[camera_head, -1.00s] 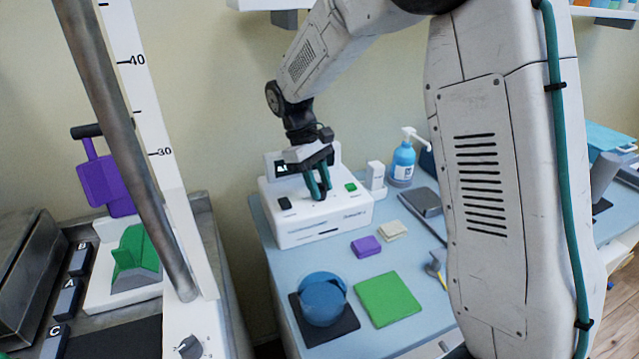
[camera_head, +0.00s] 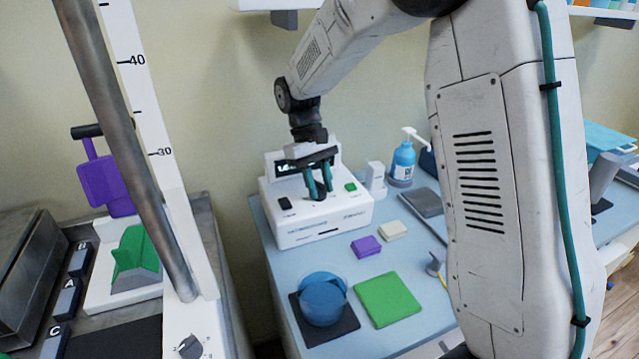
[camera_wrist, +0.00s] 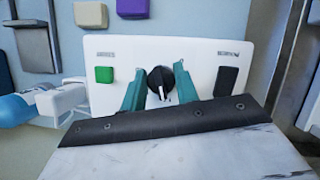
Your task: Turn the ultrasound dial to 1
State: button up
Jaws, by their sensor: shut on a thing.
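The white ultrasound unit (camera_head: 290,228) stands on the light blue table. Its black round dial (camera_wrist: 160,77) with a white pointer mark is on the top panel. In the wrist view the pointer is toward the bottom of the picture. My gripper (camera_head: 320,190) reaches down from above, with its teal fingers on either side of the dial, shut on it. The dark display (camera_head: 285,168) behind the gripper is partly hidden, and its reading is not clear. A green button (camera_wrist: 104,75) and a black switch (camera_wrist: 227,81) flank the dial.
A blue pump bottle (camera_head: 403,162) and a white holder (camera_head: 376,175) stand right of the unit. In front lie a purple block (camera_head: 366,246), a beige block (camera_head: 392,230), a green pad (camera_head: 387,299) and a blue cup (camera_head: 322,302). A metal post (camera_head: 135,150) rises at left.

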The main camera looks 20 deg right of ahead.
aim_at(322, 186)
jog(key=o, duration=1)
jog(key=shift+c, duration=0.2)
jog(key=shift+r, duration=0.25)
notch_tip(322, 186, up, 2)
jog(key=shift+w+r, duration=0.1)
jog(key=shift+r, duration=0.15)
jog(key=shift+s+r, duration=0.35)
jog(key=shift+s, duration=0.45)
jog(key=s+r, duration=0.1)
jog(key=s, duration=1.3)
jog(key=shift+s+r, duration=0.15)
jog(key=shift+s, duration=0.15)
jog(key=s+d+r+m+t, duration=0.1)
jog(key=s+r+t, duration=0.2)
jog(key=s, duration=0.4)
jog(key=s+d+r+m+t+y, duration=0.1)
jog(key=s+d+r+m+t, duration=0.1)
jog(key=s, duration=0.4)
jog(key=shift+s+r+t, duration=0.4)
jog(key=shift+r, duration=0.25)
